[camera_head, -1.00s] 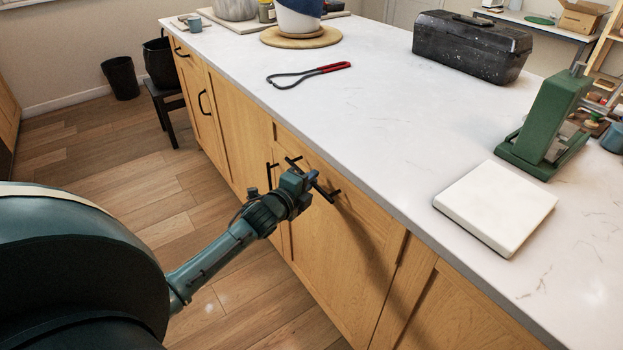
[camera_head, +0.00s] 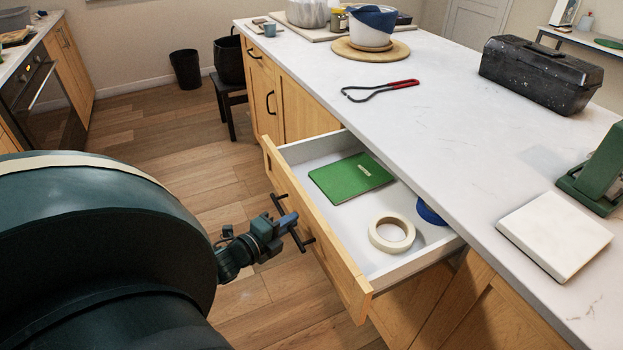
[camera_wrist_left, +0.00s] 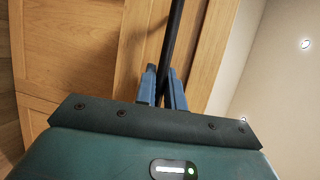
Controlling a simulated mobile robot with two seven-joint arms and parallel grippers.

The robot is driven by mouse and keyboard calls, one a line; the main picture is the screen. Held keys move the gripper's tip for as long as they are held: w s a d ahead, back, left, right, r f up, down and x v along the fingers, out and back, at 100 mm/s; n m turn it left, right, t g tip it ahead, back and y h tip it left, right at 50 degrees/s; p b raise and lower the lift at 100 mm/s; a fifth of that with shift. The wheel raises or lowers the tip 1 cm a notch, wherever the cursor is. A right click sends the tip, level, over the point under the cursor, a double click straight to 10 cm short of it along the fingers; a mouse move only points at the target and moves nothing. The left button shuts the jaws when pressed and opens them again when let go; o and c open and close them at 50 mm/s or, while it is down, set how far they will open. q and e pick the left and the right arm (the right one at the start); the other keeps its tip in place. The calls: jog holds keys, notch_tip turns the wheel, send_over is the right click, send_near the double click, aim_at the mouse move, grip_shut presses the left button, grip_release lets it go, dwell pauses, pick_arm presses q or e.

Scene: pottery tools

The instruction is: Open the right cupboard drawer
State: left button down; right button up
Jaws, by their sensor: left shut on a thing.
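The right cupboard drawer (camera_head: 318,247) stands pulled out from the wooden cupboard, its white inside showing. A green notebook (camera_head: 350,178), a roll of tape (camera_head: 391,232) and a blue round thing (camera_head: 430,211) lie in it; the blue thing is partly hidden by the counter. My left gripper (camera_head: 290,222) is at the outer face of the drawer front, shut on the black bar handle (camera_head: 279,205). In the left wrist view the dark bar (camera_wrist_left: 172,45) runs between the two blue fingers (camera_wrist_left: 163,88). My right gripper is not in view.
The white counter (camera_head: 440,150) above holds a red-handled loop tool (camera_head: 385,88), a black toolbox (camera_head: 540,72), a white slab (camera_head: 554,235) and a green press (camera_head: 600,172). A dark stool (camera_head: 228,100) and a bin (camera_head: 185,69) stand on the floor behind. Wooden floor (camera_head: 180,150) is open left of the drawer.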

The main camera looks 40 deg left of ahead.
pick_arm(q)
jog(key=s+a+p, duration=0.1)
jog(key=s+a, duration=0.3)
jog(key=s, duration=0.5)
jog(key=shift+s, duration=0.3)
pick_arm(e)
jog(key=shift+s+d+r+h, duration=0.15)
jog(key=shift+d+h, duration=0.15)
pick_arm(q)
jog(key=shift+a, duration=0.1)
jog(key=c, duration=1.8)
grip_release()
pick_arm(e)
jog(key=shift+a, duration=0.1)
pick_arm(q)
jog(key=s, duration=0.4)
jog(key=s+r, duration=0.1)
jog(key=s, duration=0.3)
jog(key=s+r, duration=0.1)
jog(key=s, duration=0.4)
jog(key=shift+r, duration=0.2)
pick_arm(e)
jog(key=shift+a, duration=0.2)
